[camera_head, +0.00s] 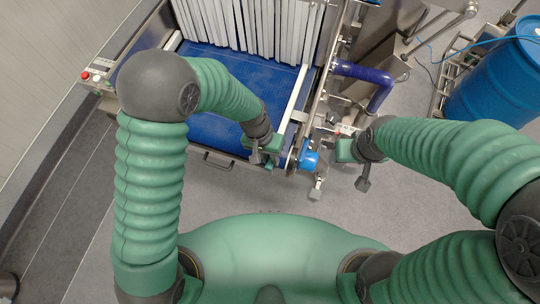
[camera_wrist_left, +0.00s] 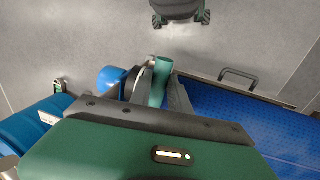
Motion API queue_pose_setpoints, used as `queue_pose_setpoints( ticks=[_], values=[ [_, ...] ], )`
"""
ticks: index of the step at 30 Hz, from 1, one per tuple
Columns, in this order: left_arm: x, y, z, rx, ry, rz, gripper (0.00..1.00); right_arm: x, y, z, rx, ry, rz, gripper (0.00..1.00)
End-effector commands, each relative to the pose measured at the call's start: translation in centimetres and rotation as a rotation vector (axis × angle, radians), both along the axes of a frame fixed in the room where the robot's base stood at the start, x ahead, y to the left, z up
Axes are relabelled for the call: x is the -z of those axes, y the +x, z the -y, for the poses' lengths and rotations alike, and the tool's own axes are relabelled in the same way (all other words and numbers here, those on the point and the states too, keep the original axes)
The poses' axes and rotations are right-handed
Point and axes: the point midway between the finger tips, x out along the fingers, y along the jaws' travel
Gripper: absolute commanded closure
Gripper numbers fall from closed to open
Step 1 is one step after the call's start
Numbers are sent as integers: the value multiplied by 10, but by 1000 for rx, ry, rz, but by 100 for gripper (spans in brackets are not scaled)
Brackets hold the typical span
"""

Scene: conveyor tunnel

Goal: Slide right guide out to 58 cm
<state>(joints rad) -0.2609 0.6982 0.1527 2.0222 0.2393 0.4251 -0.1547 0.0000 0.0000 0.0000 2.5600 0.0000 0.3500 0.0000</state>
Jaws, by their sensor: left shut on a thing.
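The right guide (camera_head: 297,95) is a pale rail along the right side of the blue belt (camera_head: 215,128). My left gripper (camera_head: 274,160) is at the near end of this guide, at the belt's front right corner, and is shut on it.
White strip curtains (camera_head: 250,25) hang over the tunnel mouth. A blue round part (camera_head: 309,158) sits right of my left gripper. A dark blue pipe (camera_head: 365,75) and a blue drum (camera_head: 500,75) stand right. A handle (camera_head: 217,161) is on the front edge. Floor in front is clear.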

Motion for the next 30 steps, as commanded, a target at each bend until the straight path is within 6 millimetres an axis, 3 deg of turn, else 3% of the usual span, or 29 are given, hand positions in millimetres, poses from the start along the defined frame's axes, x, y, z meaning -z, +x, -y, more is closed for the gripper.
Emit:
queue_pose_setpoints(
  ticks=[8,18,27,28,30],
  values=[
    [0,0,5,0,-1,3,100,0,0,0,0,0,0,40],
    [0,-18,59,2,-2,4,100,2,0,0,0,0,0,40],
    [-1,-19,63,1,-4,3,100,2,0,0,0,0,0,40],
    [-1,-19,63,1,-4,3,76,2,0,0,0,0,0,40],
    [-1,-19,63,1,-3,3,67,2,0,0,0,0,0,40]
  ],
)
